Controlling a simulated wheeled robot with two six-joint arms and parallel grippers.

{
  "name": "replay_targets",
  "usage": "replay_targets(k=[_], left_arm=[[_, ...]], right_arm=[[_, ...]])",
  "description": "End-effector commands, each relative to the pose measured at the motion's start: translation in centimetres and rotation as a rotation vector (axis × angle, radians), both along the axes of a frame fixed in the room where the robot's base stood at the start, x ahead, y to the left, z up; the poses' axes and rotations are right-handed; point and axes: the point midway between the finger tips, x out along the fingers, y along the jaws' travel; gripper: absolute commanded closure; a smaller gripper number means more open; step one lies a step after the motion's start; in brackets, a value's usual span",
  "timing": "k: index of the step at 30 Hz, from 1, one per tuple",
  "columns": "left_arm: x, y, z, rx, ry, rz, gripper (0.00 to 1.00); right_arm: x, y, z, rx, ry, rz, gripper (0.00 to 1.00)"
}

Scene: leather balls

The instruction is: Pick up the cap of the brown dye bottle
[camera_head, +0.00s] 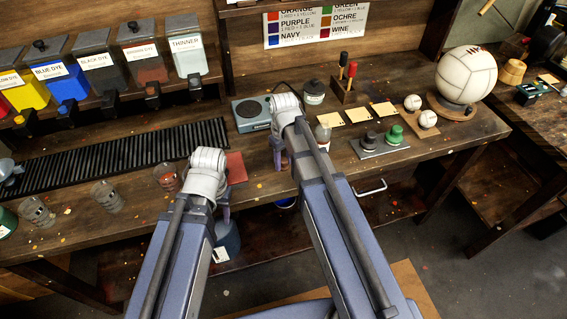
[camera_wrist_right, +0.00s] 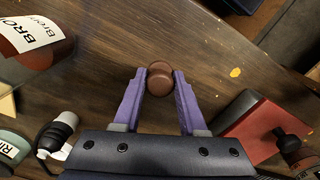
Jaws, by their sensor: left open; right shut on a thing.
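The brown cap (camera_wrist_right: 160,80) is round and sits between the fingertips of my right gripper (camera_wrist_right: 160,84) in the right wrist view. The gripper is shut on it, over the wooden bench. I cannot tell how high the cap is. The brown dye bottle (camera_wrist_right: 36,42), with a white label partly reading "BRO", is at the upper left, apart from the gripper. In the head view my right gripper (camera_head: 278,158) is over the bench, partly hidden by its arm. My left gripper (camera_head: 225,212) is open near the bench's front edge, also partly hidden.
A red block (camera_wrist_right: 262,135) lies right of the right gripper in the wrist view. Several glass jars, one being a jar (camera_head: 104,194), stand along the front left. A grey hotplate (camera_head: 251,113) and a brush stand (camera_head: 347,88) are behind the right gripper.

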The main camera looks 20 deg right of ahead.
Motion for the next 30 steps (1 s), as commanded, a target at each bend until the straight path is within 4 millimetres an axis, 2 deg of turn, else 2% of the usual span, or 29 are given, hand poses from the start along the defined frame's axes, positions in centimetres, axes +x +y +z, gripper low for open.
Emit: replay_targets(k=[1,4,19,23,30], left_arm=[[0.0,0.0,0.0,0.000,0.000,0.000,0.50],[0.0,0.0,0.0,0.000,0.000,0.000,0.50],[0.0,0.0,0.6,0.000,0.000,0.000,0.50],[0.0,0.0,1.6,0.000,0.000,0.000,0.50],[0.0,0.0,5.0,0.000,0.000,0.000,0.50]], right_arm=[[0.0,0.0,0.0,0.000,0.000,0.000,0.88],[0.0,0.0,0.0,0.000,0.000,0.000,0.99],[0.0,0.0,0.6,0.000,0.000,0.000,1.00],[0.0,0.0,1.6,0.000,0.000,0.000,1.00],[0.0,0.0,5.0,0.000,0.000,0.000,1.00]])
